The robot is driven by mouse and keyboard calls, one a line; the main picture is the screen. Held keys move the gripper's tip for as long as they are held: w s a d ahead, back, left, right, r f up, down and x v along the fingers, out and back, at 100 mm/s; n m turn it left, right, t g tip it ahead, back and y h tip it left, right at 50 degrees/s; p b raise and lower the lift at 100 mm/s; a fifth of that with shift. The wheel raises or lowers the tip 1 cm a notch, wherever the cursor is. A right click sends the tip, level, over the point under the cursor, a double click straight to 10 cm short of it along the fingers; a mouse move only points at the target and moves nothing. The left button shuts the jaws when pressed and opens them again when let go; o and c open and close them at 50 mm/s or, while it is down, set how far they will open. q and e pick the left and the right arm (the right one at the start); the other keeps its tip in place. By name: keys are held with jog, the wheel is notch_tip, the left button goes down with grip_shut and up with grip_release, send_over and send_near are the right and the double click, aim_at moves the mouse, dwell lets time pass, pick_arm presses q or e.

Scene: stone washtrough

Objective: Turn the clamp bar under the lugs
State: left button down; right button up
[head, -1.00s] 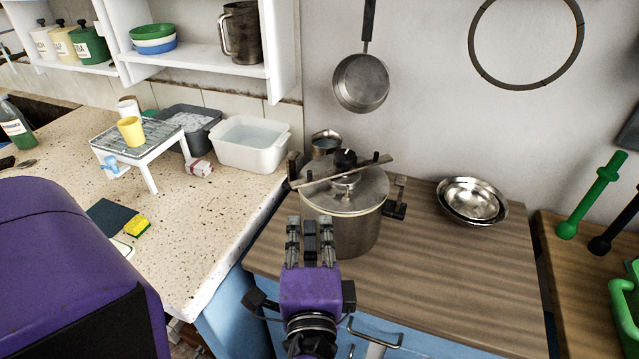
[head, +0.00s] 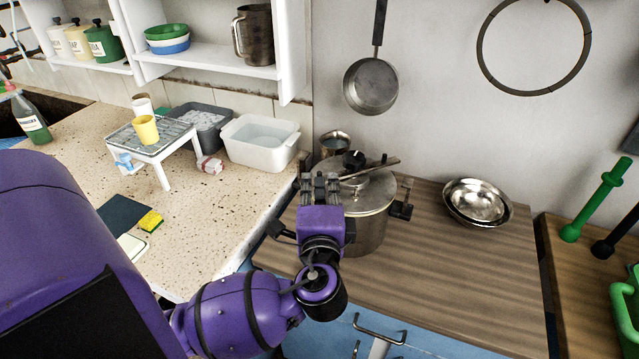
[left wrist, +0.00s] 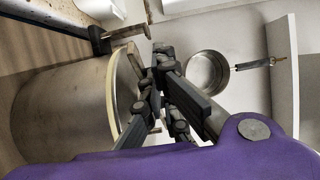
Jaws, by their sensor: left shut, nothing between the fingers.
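A steel pot (head: 372,228) with a lid (head: 373,193) stands on the wooden worktop. The clamp bar (head: 380,168) lies across the lid top beside a black knob (head: 353,158); its right end points to the back right and its left end is hidden behind my gripper. A dark side bracket with an upright lug (head: 405,194) sticks out at the pot's right; the left one is mostly hidden. My left gripper (head: 320,182) is shut and empty at the lid's left side. In the left wrist view its fingers (left wrist: 160,98) are beside the pot rim; contact with the bar is unclear.
Nested metal bowls (head: 476,202) stand right of the pot, and a small metal cup (head: 334,142) stands behind it. A pan (head: 371,86) hangs on the wall above. A white basin (head: 260,142) stands on the speckled counter to the left. The worktop's right front is clear.

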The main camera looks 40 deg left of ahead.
jog(key=shift+w, duration=0.2)
pick_arm(q)
jog(key=shift+a, duration=0.1)
jog(key=shift+a+m+t+h, duration=0.2)
jog(key=shift+m+t+h, duration=0.1)
jog(key=shift+m+h, duration=0.15)
pick_arm(e)
jog(key=shift+w+a+r, duration=0.1)
jog(key=shift+w+r, duration=0.25)
